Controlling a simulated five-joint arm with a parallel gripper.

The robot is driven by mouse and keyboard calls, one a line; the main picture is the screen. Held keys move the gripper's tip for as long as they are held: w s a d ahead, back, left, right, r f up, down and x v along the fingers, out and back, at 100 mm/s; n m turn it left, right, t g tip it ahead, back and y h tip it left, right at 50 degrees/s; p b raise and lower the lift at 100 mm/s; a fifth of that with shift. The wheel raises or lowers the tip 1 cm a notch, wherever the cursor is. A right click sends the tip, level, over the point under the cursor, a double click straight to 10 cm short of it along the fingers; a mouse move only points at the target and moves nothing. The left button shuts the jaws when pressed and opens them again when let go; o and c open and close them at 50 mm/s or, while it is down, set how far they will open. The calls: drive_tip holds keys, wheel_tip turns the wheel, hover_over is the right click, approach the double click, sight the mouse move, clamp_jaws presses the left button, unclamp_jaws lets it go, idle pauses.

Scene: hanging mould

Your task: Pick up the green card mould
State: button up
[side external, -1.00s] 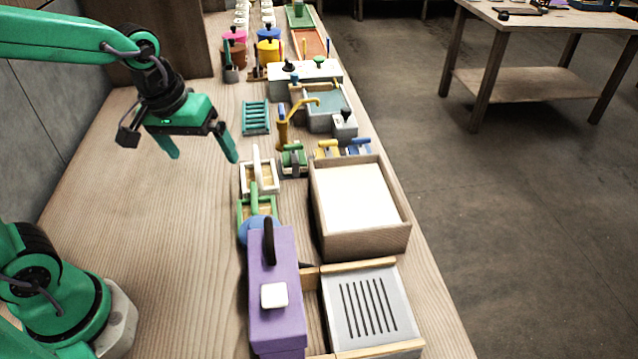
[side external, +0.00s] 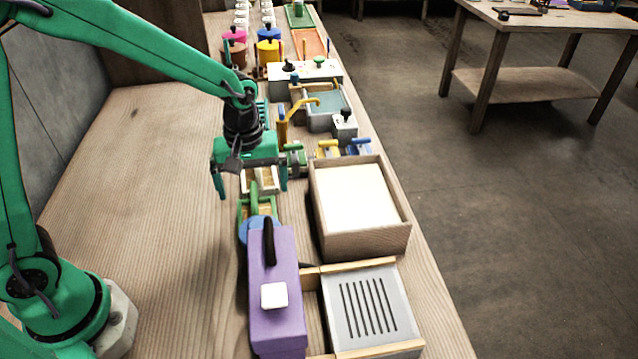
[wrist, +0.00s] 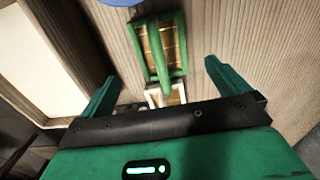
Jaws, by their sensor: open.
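The green card mould (side external: 262,209) has a green frame with a tan inside and an upright green handle. It sits on the bench between a white-framed mould and a blue round thing. In the wrist view the green mould (wrist: 178,50) lies beyond the fingertips, with its handle roughly midway between them. My gripper (side external: 252,190) is open and empty, over the white-framed mould (side external: 264,186) and partly hiding it. It also shows in the wrist view (wrist: 160,70), where the white-framed mould (wrist: 173,94) is between the fingers. I cannot tell the exact height above the handles.
The blue round thing (side external: 245,232) and a purple box (side external: 275,310) with a black handle stand close in front of the green mould. A wooden vat (side external: 360,240) with a white surface stands to the right. Bare bench (side external: 150,180) lies to the left.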

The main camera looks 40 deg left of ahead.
drive_tip(key=shift+f, duration=0.15)
drive_tip(key=shift+f, duration=1.15)
drive_tip(key=shift+f, duration=0.15)
drive_tip(key=shift+f, duration=2.45)
drive_tip(key=c, duration=1)
